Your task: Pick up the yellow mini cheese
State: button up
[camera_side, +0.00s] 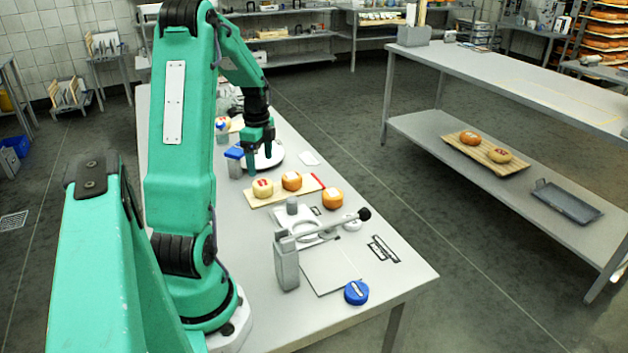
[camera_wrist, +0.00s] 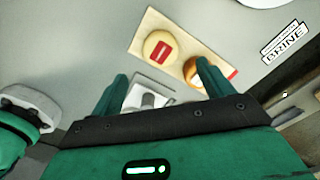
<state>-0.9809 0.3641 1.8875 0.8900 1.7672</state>
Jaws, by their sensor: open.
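The yellow mini cheese (camera_side: 263,188) is a pale yellow round with a red label, lying on a wooden board (camera_side: 282,194) on the grey table. It shows whole in the wrist view (camera_wrist: 158,46), beyond my fingertips. An orange cheese (camera_side: 291,181) lies beside it on the board; in the wrist view my right finger partly hides that orange cheese (camera_wrist: 191,67). My gripper (camera_side: 260,154) points down above the table, behind the board in the side view. Its fingers are apart with no cheese between them (camera_wrist: 160,82).
Another orange cheese (camera_side: 333,199) sits in front of the board. A lever device (camera_side: 287,262) and a blue round object (camera_side: 356,292) stand nearer the front. A white round plate (camera_side: 270,158) lies below my gripper, with a blue-topped object (camera_side: 234,162) beside it.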

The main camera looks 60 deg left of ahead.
aim_at(262, 183)
jog(key=shift+a+f, duration=0.1)
jog(key=shift+f, duration=3.8)
jog(key=shift+c, duration=0.4)
jog(key=c, duration=1)
